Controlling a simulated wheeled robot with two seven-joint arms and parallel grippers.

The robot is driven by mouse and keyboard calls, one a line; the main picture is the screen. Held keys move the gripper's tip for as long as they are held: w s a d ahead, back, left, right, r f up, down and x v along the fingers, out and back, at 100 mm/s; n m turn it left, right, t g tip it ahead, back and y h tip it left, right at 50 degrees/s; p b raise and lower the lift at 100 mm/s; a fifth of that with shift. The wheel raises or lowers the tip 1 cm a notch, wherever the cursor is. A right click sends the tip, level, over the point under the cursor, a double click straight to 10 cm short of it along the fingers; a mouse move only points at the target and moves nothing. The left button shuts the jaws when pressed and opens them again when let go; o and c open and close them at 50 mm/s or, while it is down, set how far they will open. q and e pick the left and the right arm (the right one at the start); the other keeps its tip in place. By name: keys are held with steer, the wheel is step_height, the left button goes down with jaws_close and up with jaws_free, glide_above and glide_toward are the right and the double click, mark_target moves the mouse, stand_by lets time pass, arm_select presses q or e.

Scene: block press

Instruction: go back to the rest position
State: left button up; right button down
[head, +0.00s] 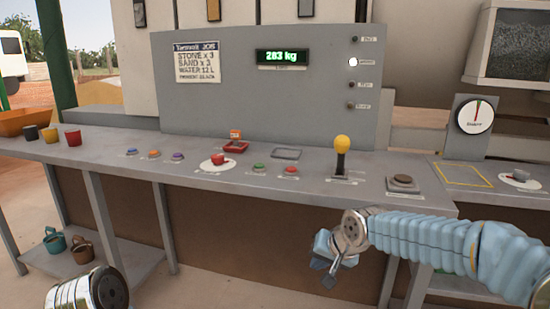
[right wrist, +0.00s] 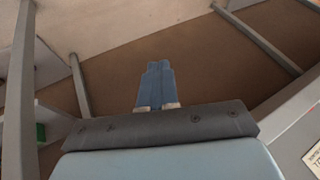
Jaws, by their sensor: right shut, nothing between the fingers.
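My right gripper (head: 333,262) hangs in front of the grey console's front edge, below the top, at the end of my blue sleeved arm. It is shut and empty. In the right wrist view its two blue fingers (right wrist: 155,85) lie together, with the brown panel under the console behind them. At the bottom left of the head view a round metal part of my left arm shows; my left gripper cannot be seen.
The grey console (head: 240,187) spans the view, with a yellow-knobbed lever (head: 342,147), several buttons and a dark round button (head: 403,182). Cups (head: 73,137) stand at its left end. Two buckets (head: 80,249) sit on the low shelf. A display (head: 282,57) reads 283 kg.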

step_height(320, 180, down, 16)
steer(key=s+g, duration=0.2)
steer(key=s, duration=0.1)
steer(key=s+f+n+g, duration=0.1)
steer(key=s+f+g, duration=0.2)
steer(key=s+f, duration=2)
steer(key=shift+d, duration=0.15)
